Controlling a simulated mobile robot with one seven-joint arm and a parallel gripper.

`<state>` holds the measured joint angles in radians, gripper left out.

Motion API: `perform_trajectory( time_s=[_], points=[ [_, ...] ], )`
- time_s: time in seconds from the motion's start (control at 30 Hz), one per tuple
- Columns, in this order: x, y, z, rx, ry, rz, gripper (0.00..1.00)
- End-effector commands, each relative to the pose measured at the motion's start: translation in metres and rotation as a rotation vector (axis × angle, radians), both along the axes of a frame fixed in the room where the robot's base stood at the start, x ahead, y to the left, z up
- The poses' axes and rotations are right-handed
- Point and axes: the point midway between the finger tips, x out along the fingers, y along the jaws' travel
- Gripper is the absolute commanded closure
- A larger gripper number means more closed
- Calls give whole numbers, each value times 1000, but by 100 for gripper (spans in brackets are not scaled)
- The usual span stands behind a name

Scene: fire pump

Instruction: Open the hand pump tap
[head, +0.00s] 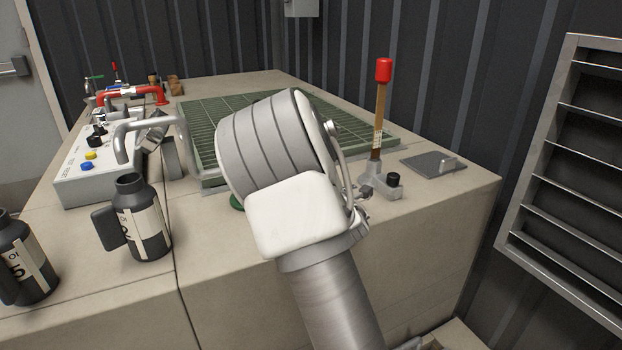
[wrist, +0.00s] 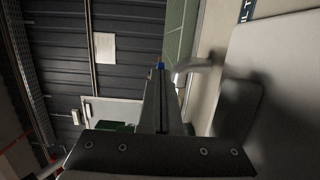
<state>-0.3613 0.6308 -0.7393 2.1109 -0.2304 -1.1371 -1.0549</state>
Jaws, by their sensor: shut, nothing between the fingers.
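A hand pump lever (head: 380,105) with a red grip stands upright on a small grey base (head: 381,185) at the right of the bench. A small green part (head: 237,203) shows at the lower left edge of my arm, mostly hidden; I cannot tell whether it is the tap. My gripper (wrist: 165,75) is shut and empty in the wrist view, and my arm hides it in the head view. A bent grey pipe (wrist: 195,67) shows just right of the fingertips in the wrist view; I cannot tell whether they touch.
A control box (head: 85,170) with knobs and buttons stands at the left, beside a bent grey pipe (head: 150,124). Black bottles (head: 145,215) stand at the front left. A green grating (head: 200,115) lies behind my arm. A louvred panel (head: 575,150) is at the right.

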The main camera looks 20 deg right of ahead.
Motion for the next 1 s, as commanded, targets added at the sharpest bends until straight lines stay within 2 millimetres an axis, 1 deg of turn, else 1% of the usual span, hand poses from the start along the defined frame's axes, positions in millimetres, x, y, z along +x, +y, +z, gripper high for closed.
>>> perform_trajectory(
  time_s=[0.3, 1.0],
  points=[
    [4, -2, 0, 0, -1, 60, 100],
    [5, -2, 0, 1, 0, 64, 100]
  ],
)
